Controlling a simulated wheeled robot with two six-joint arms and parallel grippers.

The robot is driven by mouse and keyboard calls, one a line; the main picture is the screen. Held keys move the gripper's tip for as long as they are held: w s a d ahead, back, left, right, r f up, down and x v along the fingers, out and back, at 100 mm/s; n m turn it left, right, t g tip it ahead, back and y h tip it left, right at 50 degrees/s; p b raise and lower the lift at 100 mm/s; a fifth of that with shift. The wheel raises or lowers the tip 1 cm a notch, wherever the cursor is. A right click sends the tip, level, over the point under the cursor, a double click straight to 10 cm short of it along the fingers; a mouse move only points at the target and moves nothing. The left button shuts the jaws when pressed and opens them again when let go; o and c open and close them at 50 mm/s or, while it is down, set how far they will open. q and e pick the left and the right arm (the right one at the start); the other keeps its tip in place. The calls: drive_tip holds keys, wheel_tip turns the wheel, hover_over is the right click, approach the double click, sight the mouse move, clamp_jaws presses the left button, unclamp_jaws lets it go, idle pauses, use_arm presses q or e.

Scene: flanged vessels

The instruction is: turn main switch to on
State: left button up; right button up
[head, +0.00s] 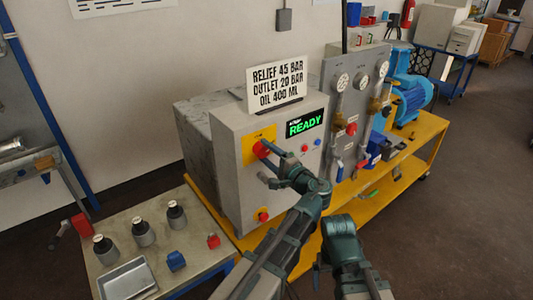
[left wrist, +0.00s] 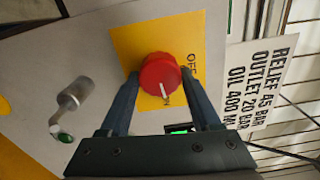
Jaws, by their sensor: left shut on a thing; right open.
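The main switch is a round red knob (head: 262,149) on a yellow plate (head: 249,152) on the front of a grey cabinet (head: 233,190). In the left wrist view the knob (left wrist: 160,75) has a white pointer line, which points at the "ON" lettering; "OFF" stands to its right there. My left gripper (head: 264,162) is shut on the knob, with one finger on each side of it (left wrist: 158,88). My right gripper (head: 342,250) is open and empty in front of the yellow bench, clear of the cabinet.
A lit display (head: 305,123) on the cabinet reads "READY" in green. A sign (head: 276,83) stands on top. A second red knob (head: 263,216) is lower on the cabinet front. A side table (head: 190,262) at left holds several small vessels and a metal tray (head: 126,280).

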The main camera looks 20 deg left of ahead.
use_arm(q)
drive_tip(key=shift+m, duration=0.6)
drive_tip(key=shift+f, duration=0.1)
drive_tip(key=o, duration=1.4)
drive_tip(key=shift+s+d, duration=0.1)
drive_tip(key=shift+s, duration=0.05)
